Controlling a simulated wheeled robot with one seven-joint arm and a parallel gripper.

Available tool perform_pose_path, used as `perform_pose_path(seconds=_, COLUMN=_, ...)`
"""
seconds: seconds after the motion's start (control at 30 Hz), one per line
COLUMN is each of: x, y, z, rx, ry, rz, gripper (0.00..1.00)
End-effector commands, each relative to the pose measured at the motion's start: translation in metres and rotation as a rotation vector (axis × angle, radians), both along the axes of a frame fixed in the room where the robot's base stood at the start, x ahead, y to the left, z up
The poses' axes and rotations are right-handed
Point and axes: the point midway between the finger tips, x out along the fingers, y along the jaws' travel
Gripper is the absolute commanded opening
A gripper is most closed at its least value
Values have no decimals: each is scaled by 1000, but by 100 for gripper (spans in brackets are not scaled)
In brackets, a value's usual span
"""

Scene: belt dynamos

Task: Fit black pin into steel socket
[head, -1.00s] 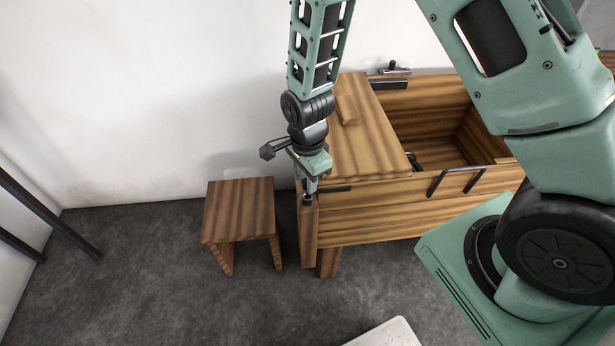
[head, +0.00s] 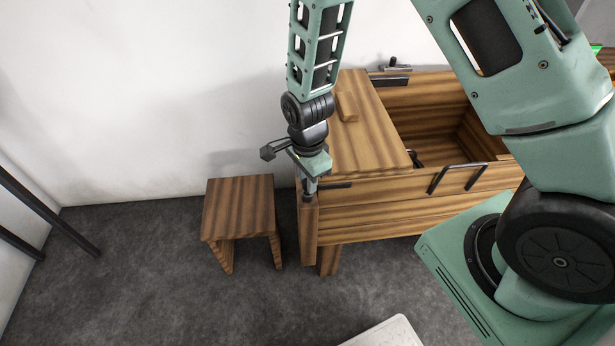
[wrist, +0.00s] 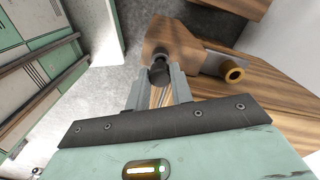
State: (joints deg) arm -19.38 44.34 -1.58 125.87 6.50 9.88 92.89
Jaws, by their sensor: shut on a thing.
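My gripper (wrist: 155,92) is shut on the black pin (wrist: 160,73), which shows as a short dark end between the fingertips in the wrist view. The pin's end lies over or against the wooden post (wrist: 170,38); I cannot tell whether it touches or sits in a hole. In the head view my gripper (head: 309,188) is at the top of the post (head: 309,220), at the chest's left front corner. A grey bracket with a brass-coloured ring (wrist: 233,73) lies to the right of the fingers. I cannot make out a steel socket for certain.
The wooden chest (head: 375,215) has an open compartment and a black handle (head: 458,180) on its front. A small wooden stool (head: 239,205) stands to the left of the post.

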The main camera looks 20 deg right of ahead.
Motion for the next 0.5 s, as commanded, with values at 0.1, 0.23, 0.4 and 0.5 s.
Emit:
perform_pose_path(seconds=0.1, x=0, y=0, z=-4, rx=0, ry=0, rz=0, gripper=0)
perform_pose_path(seconds=0.23, x=0, y=0, z=-7, rx=0, ry=0, rz=0, gripper=0)
perform_pose_path(seconds=0.4, x=0, y=0, z=-11, rx=0, ry=0, rz=0, gripper=0)
perform_pose_path(seconds=0.5, x=0, y=0, z=-13, rx=0, ry=0, rz=0, gripper=0)
